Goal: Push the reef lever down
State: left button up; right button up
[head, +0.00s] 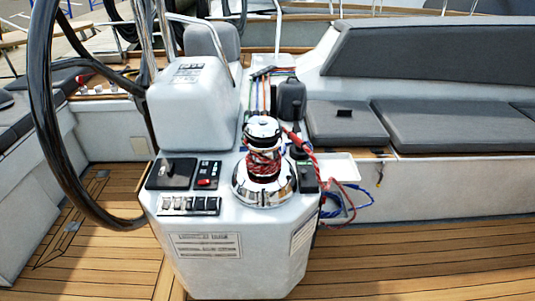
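A white cockpit console (285,240) stands in the middle of the head view. A chrome winch (263,186) with red rope wound on it stands on its top. An upright black lever (297,139) stands just right of the winch, partly behind the red rope. A small panel with a red switch (204,182) and a row of dark switches (190,205) lie left of the winch. No readable label shows which control is the reef lever. Neither of my grippers is in view.
A large black steering wheel (40,105) rises at the left, close to the console. Loose red and blue ropes (350,209) hang off its right side. Grey cushioned benches (440,124) line the right. The teak deck (430,255) at the front right is clear.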

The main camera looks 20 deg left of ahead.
aim_at(273, 87)
jog(key=u, duration=0.45)
jog(key=i+l+u, duration=0.2)
jog(key=u, duration=0.2)
jog(key=i+l+u, duration=0.2)
jog(key=l+u, duration=0.15)
jog(key=i+l+u, duration=0.1)
jog(key=l+u, duration=0.3)
jog(key=i+l+u, duration=0.1)
jog(key=l, duration=0.65)
jog(key=i+l+u, duration=0.1)
jog(key=l, duration=0.65)
jog(key=i+l, duration=0.15)
jog(key=l, duration=0.65)
jog(key=i+l+u, duration=0.15)
jog(key=l, duration=0.6)
jog(key=l+z, duration=0.15)
jog(key=z, duration=0.45)
